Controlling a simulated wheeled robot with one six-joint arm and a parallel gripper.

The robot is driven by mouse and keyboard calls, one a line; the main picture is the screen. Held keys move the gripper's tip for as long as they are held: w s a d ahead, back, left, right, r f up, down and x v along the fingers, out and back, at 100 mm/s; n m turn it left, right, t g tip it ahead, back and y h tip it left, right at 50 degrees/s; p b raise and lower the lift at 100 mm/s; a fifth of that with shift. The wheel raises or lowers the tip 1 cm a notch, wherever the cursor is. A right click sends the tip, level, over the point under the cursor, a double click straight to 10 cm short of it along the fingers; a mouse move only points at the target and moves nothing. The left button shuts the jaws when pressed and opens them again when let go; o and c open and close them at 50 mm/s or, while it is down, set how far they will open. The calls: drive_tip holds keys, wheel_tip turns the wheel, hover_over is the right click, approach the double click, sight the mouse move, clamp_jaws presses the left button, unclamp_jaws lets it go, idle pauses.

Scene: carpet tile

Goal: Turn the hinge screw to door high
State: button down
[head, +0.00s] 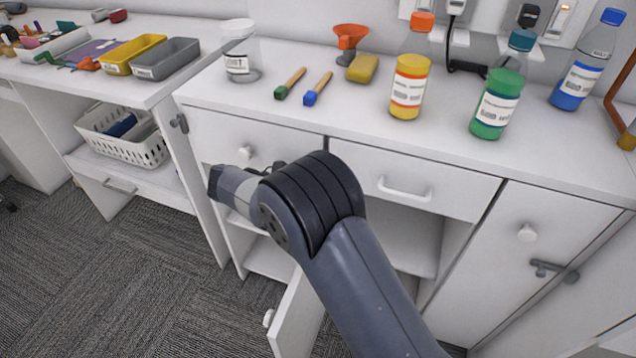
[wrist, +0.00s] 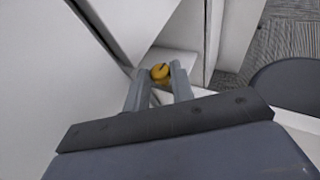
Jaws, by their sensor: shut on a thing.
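In the wrist view my gripper (wrist: 160,76) has its two grey fingers on either side of a small round brass-yellow screw head (wrist: 160,71), which I take to be the hinge screw. The fingers are shut on it, and a dark slot or mark shows on its top. White cabinet panels stand close around it. In the head view my arm hides the gripper and the screw. A white cabinet door (head: 298,318) stands open below my arm.
Bottles, a clear jar (head: 240,50), two brushes and a yellow sponge (head: 362,68) stand on the white counter (head: 330,112) above. A drawer with a handle (head: 404,190) is shut to the right. Grey carpet (head: 110,265) is clear at lower left.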

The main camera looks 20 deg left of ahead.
drive_tip(key=shift+w+r+m+g+h+p, duration=0.1)
drive_tip(key=shift+m+g+h+p, duration=0.2)
drive_tip(key=shift+m+g+p, duration=0.15)
drive_tip(key=c, duration=1.5)
unclamp_jaws()
drive_tip(key=shift+c, duration=0.2)
drive_tip(key=shift+a, duration=0.15)
drive_tip(key=p+v, duration=0.7)
drive_tip(key=v, duration=0.3)
drive_tip(key=shift+a+r, duration=0.2)
